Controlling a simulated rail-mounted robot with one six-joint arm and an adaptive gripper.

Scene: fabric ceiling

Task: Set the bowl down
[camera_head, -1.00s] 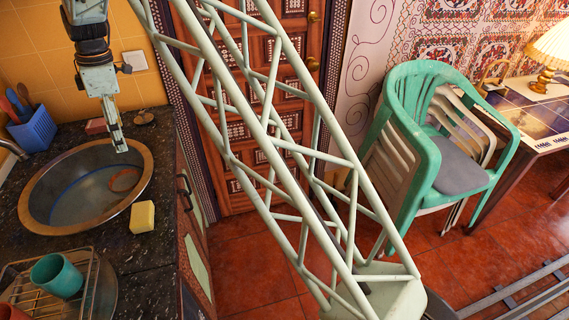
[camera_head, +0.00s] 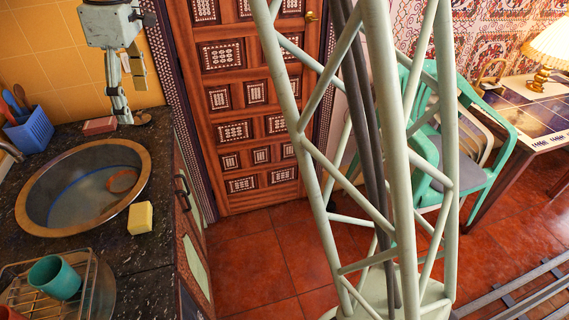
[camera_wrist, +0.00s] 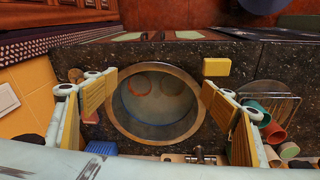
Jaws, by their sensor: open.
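My gripper (camera_head: 124,119) hangs over the far edge of the sink in the head view. In the wrist view my gripper (camera_wrist: 160,88) has its two pads wide apart, with nothing held between them. The round metal sink (camera_head: 28,205) is set in the dark counter. Inside it is a reddish-brown round shape (camera_head: 122,180), which also shows in the wrist view (camera_wrist: 139,86). I cannot tell whether it is a bowl or part of the sink. No other bowl is clear in either view.
A yellow sponge (camera_head: 140,218) lies beside the sink. A wire rack with a teal cup (camera_head: 55,277) stands at the counter's near end. A blue utensil holder (camera_head: 31,131) is at the back left. A wooden door (camera_head: 235,100) is beyond, and green chairs (camera_head: 503,150) stand right.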

